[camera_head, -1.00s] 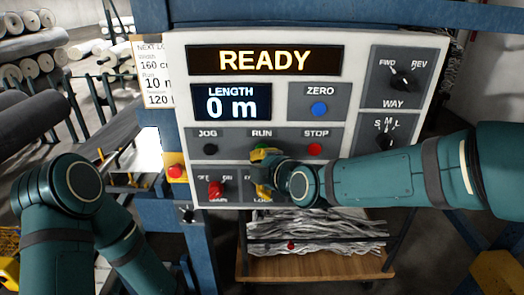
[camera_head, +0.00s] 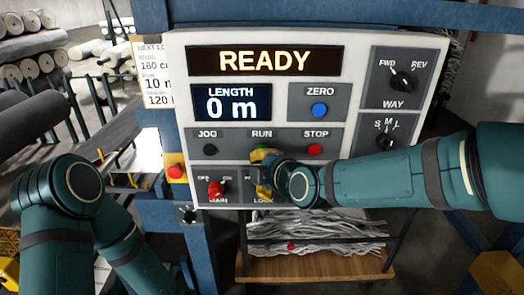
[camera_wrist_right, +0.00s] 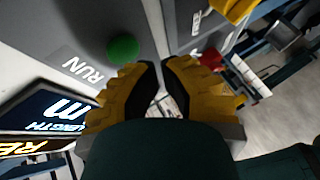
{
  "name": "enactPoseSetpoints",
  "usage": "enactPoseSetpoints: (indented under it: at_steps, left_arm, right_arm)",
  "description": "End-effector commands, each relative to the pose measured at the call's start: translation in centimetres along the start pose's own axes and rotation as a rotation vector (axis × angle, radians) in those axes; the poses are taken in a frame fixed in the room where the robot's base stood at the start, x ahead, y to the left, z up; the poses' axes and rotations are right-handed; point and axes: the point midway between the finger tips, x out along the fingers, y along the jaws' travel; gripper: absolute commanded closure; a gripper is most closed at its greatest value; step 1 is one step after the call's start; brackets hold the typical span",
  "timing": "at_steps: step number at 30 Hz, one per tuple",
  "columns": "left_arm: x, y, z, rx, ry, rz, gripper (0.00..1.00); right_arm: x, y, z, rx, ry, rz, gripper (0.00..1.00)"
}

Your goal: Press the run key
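The green run key (camera_head: 262,147) sits under the RUN label on the grey control panel. The fingertips look apart from the key. The display (camera_head: 264,61) reads READY. My left arm shows at the left; its gripper is out of view.
The black jog key (camera_head: 210,149) and red stop key (camera_head: 315,150) flank the run key. A red main switch (camera_head: 216,188) is lower left. A red button on a yellow box (camera_head: 176,171) is beside the panel. The length display (camera_head: 232,103) reads 0 m.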

Motion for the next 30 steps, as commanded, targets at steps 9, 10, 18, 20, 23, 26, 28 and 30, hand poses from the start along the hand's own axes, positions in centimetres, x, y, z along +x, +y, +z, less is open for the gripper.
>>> enactPoseSetpoints:
  at_steps: [9,10,18,20,23,26,28,30]
  left_arm:
    - [0.14,-0.06,0.02,0.0,0.0,0.0,0.29]
    - [0.18,-0.07,0.02,0.0,0.0,0.0,0.29]
    - [0.24,-0.09,0.03,0.0,0.0,0.0,0.29]
    - [0.24,-0.09,0.03,0.0,0.0,0.0,0.29]
    - [0.24,-0.09,0.03,0.0,0.0,0.0,0.29]
    - [0.26,-0.1,0.04,0.0,0.0,0.0,0.29]
    - [0.28,-0.11,0.04,0.0,0.0,0.0,0.29]
    - [0.3,-0.12,0.04,0.0,0.0,0.0,0.29]
  right_arm:
    - [0.33,0.16,0.18,0.001,0.0,0.001,1.0]
    - [0.42,0.19,0.22,0.001,0.0,0.0,1.0]
    - [0.69,0.36,0.37,0.0,0.0,0.0,1.0]
    - [0.69,0.37,0.37,0.0,0.0,0.0,1.0]
    - [0.69,0.37,0.37,0.0,0.0,0.0,1.0]
    - [0.72,0.39,0.39,0.0,0.0,0.0,1.0]
    - [0.77,0.41,0.41,0.0,0.0,0.0,1.0]
    - [0.83,0.44,0.45,0.0,0.0,0.0,1.0]
